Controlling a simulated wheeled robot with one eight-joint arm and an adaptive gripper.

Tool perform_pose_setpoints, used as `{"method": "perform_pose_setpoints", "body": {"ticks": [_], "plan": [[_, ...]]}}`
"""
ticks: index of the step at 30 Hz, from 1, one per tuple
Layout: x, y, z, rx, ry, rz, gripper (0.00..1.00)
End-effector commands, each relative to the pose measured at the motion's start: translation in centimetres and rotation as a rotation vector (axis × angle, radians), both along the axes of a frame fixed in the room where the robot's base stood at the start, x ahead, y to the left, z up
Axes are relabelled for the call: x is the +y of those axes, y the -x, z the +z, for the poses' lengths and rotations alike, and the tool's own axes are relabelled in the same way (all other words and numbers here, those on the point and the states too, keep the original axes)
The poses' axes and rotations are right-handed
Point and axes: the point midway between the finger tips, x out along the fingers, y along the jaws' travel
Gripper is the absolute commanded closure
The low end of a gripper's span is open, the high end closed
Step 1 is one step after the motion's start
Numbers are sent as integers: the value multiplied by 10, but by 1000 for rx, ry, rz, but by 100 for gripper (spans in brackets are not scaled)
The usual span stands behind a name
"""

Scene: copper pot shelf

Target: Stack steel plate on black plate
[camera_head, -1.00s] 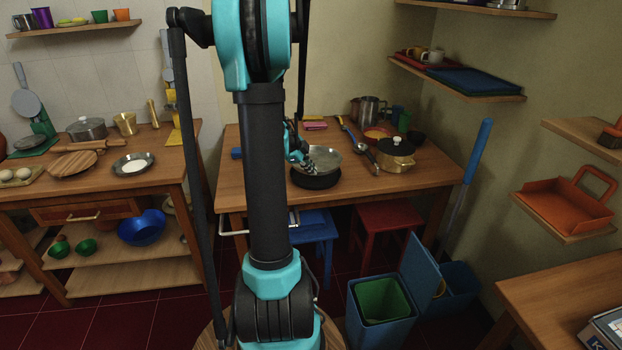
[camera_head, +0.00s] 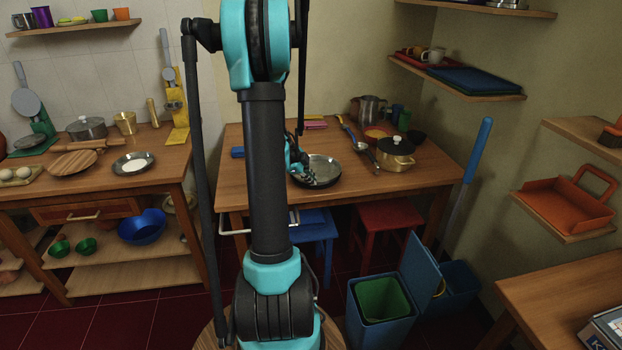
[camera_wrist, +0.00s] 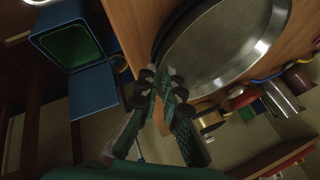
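The steel plate (camera_head: 322,170) is a round, shiny, shallow dish on the middle table. It lies about level on the black plate, whose dark rim (camera_wrist: 170,32) shows along one edge of the steel plate (camera_wrist: 222,45) in the wrist view. The rest of the black plate is hidden under it. My gripper (camera_head: 298,170) is at the left rim of the steel plate. In the wrist view, my gripper's fingertips (camera_wrist: 163,82) are close together at the plate's rim and appear shut on it. My arm hides part of the table to the left.
A blue block (camera_head: 237,152) lies to the left. The table's front is clear. Two stools stand below, and a blue bin (camera_head: 381,318) stands in front.

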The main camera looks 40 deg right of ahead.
Motion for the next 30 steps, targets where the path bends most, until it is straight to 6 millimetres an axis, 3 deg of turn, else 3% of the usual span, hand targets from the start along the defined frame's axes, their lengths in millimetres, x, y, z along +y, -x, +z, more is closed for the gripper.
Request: {"method": "perform_pose_setpoints", "body": {"ticks": [4,15,20,30], "plan": [[0,0,0,0,0,0,74],[0,1,5,0,0,0,74],[9,0,21,0,0,2,74],[44,0,72,0,0,2,74]]}}
